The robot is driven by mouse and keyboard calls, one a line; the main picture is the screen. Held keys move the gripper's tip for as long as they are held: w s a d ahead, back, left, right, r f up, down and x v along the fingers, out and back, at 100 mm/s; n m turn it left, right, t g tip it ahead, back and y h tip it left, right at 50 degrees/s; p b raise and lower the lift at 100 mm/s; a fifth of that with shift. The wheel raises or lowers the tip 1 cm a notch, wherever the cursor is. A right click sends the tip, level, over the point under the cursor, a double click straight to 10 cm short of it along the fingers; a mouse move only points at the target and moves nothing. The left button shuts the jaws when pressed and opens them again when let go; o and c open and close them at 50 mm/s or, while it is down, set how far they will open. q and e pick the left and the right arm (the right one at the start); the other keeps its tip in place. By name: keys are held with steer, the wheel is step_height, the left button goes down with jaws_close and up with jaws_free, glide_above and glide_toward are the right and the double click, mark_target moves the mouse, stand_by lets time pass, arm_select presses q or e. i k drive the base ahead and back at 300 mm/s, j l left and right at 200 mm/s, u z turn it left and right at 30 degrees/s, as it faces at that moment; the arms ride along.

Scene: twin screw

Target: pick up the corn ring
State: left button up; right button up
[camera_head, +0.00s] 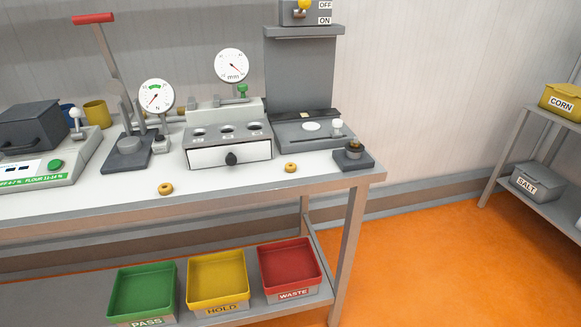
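Two small tan-yellow rings lie flat on the grey workbench (95,204). The left ring (166,188) is near the front edge, in front of the dark press stand. The right ring (291,167) is to the right of the white drawer unit, left of a small dark block. Neither ring has a readable label, so I cannot tell which one is the corn ring. No gripper shows in the head view.
A lever press (126,145), drawer unit (230,155) with dial gauge, and dark block (353,159) stand on the bench. Green PASS (142,314), yellow HOLD (217,305) and red WASTE (291,293) bins are below. A yellow CORN box (561,104) is on the right shelf.

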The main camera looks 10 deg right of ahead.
mark_target(289, 167)
steer(key=i+j+z, duration=0.25)
steer(key=j+z, duration=0.2)
steer(key=j, duration=0.45)
steer(key=j+z, duration=0.5)
steer(key=j, duration=0.4)
steer(key=j+z, duration=0.45)
steer(key=j, duration=0.55)
